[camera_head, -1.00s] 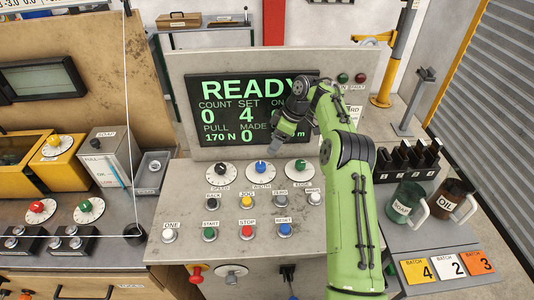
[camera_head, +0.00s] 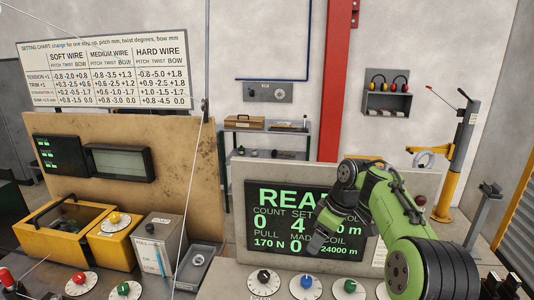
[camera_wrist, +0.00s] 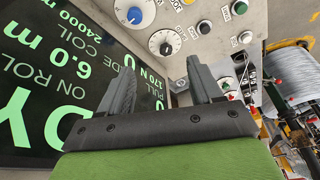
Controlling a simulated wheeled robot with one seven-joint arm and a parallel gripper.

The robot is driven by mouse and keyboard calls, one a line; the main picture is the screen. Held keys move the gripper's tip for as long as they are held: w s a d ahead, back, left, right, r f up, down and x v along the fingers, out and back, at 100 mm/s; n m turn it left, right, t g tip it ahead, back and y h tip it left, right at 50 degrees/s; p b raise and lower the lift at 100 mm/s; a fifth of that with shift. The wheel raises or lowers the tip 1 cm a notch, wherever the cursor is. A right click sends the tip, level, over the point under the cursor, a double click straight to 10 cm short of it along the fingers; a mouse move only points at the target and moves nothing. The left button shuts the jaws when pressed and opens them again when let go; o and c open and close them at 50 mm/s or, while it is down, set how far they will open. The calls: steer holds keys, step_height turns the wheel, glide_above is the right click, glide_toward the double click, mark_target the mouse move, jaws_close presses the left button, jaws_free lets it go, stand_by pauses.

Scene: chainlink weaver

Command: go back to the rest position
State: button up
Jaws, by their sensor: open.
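My gripper (camera_wrist: 160,90) is open and empty in the wrist view, its two grey fingers apart with nothing between them. The control panel's screen (camera_wrist: 60,75) lies beside and behind the fingers, and a blue knob (camera_wrist: 165,42) is beyond them. In the head view my gripper (camera_head: 318,243) is small and dark in front of the READY screen (camera_head: 265,215), partly hiding its text. The screen shows count 0, set 4, pull 170 N and coil 24000 m. My green arm reaches in from the lower right.
Dials (camera_head: 263,283) line the panel below the screen. A yellow bin (camera_head: 68,228) and a grey soap box (camera_head: 158,242) stand to the left. A setting chart (camera_head: 105,68) hangs above. A yellow post (camera_head: 457,160) stands at the right.

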steer(key=s+a+r+m+t+h, duration=0.15)
steer(key=s+r, duration=0.25)
steer(key=s, duration=0.5)
steer(key=s+a+r+m+h, duration=0.1)
steer(key=s+a+r+m, duration=0.15)
steer(key=s, duration=0.55)
steer(key=s+d+f+m+t, duration=0.1)
steer(key=s+f+m, duration=0.2)
steer(key=s, duration=0.6)
steer(key=s+d+f+m+t+b, duration=0.1)
steer(key=s+d+f+m, duration=0.1)
steer(key=s, duration=0.6)
steer(key=shift+s+f+m, duration=0.4)
steer(key=shift+f+m, duration=0.05)
steer(key=shift+m, duration=0.35)
steer(key=shift+d+h, duration=0.1)
steer(key=shift+h, duration=0.15)
